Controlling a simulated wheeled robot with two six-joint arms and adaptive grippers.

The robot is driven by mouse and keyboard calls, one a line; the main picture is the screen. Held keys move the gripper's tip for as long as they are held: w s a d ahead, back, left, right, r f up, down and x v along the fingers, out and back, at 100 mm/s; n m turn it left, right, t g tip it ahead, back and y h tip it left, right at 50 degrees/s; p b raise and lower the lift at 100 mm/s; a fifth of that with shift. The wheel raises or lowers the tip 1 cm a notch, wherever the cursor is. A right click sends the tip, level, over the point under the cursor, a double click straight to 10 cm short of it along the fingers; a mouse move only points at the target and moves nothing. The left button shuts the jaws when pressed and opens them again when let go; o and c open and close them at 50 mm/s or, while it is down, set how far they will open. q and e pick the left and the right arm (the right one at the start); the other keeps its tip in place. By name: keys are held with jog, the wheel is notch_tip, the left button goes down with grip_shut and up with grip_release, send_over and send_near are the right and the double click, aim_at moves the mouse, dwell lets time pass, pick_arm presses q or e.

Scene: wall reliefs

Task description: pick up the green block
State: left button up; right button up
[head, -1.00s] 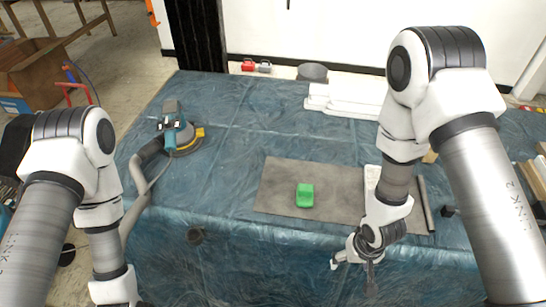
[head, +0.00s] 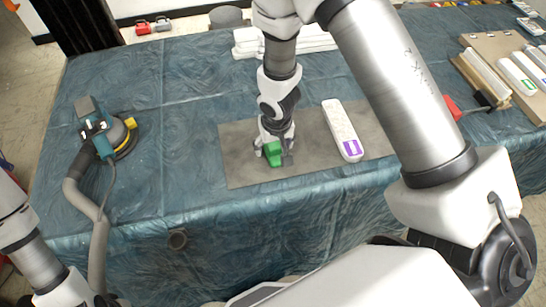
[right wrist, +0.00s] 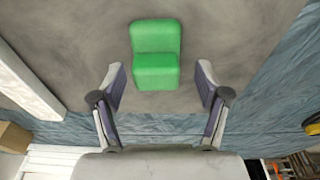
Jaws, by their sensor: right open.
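The green block (head: 273,156) lies on the grey mat (head: 236,171) on the covered table. In the right wrist view the green block (right wrist: 156,56) shows a stepped shape and sits just beyond the fingertips, centred between them. My right gripper (head: 275,153) is over the mat at the block, pointing down. In the right wrist view my right gripper (right wrist: 160,72) is open, one finger to each side, with nothing held. Part of the block is hidden behind the gripper in the head view. My left gripper is not in view; only my left arm shows at the lower left.
A sander with a hose (head: 112,135) stands at the table's left. White stacked pieces (head: 250,42) lie behind. The blue table cover (head: 170,90) is clear between sander and mat.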

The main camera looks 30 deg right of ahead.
jog(key=shift+d+f, duration=0.1)
jog(key=shift+d, duration=0.1)
jog(key=shift+s, duration=0.1)
jog(key=shift+c, duration=1.3)
jog(key=c, duration=1)
jog(key=shift+p, duration=0.3)
